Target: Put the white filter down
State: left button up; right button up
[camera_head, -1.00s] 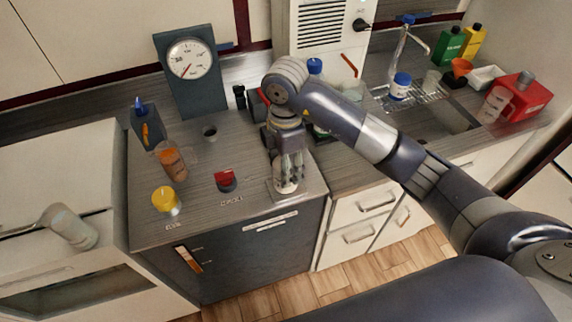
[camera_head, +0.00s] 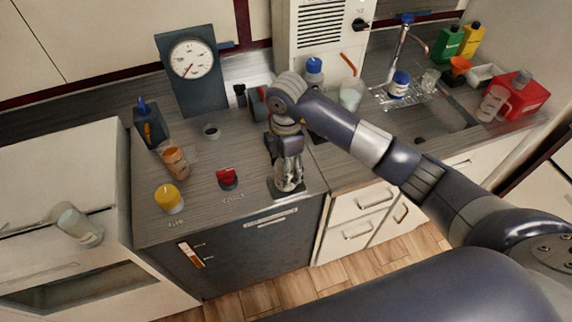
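My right gripper (camera_head: 289,182) points down at the front right corner of the dark counter unit. Its fingers are low over a small dark square plate (camera_head: 274,194). A small pale patch shows between the fingers and may be the white filter. The fingers cover most of it, so I cannot tell whether it is gripped or resting on the plate. My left gripper is not in view.
On the counter (camera_head: 205,205) stand a red-topped item (camera_head: 227,178), a yellow-topped jar (camera_head: 168,198), an orange-filled beaker (camera_head: 175,162), a dark bottle (camera_head: 148,125) and a small cup (camera_head: 211,131). A dial gauge (camera_head: 192,60) stands behind. The sink (camera_head: 440,115) is at right.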

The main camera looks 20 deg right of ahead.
jog(key=shift+o, duration=0.3)
jog(key=shift+r, duration=0.5)
notch_tip(320, 180, up, 10)
jog(key=shift+f+b, duration=0.15)
jog(key=shift+b, duration=0.6)
jog(key=shift+r, duration=0.85)
